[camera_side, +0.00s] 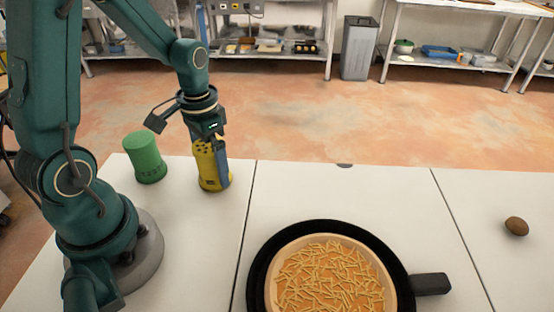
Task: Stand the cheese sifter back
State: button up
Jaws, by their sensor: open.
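The cheese sifter, seemingly the yellow shaker (207,168) with dark holes near its top, stands upright on the white worktop at the back left. My gripper (216,153) points down over it, with a blue-grey finger along its right side. The jaws are open around the shaker's upper part; the other finger is hidden, and I cannot tell whether either finger touches it. A green shaker-shaped container (145,158) stands upright to the left, apart from the yellow one.
A black pan (258,268) holds a round base covered with shredded cheese (328,280) at the front middle; its handle (431,284) points right. A brown egg-shaped item (517,226) lies at the far right. The worktop (390,205) between them is clear.

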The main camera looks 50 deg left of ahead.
aim_at(207, 146)
jog(key=shift+r, duration=3.7)
notch_tip(207, 146, up, 4)
jog(key=shift+r, duration=0.25)
jog(key=shift+d+r, duration=0.15)
jog(key=shift+r, duration=0.15)
jog(key=s+d+t, duration=0.5)
jog(key=s+d, duration=0.1)
jog(key=d, duration=0.2)
jog(key=shift+d+r+t, duration=0.25)
jog(key=shift+r+t, duration=0.05)
jog(key=shift+r, duration=0.15)
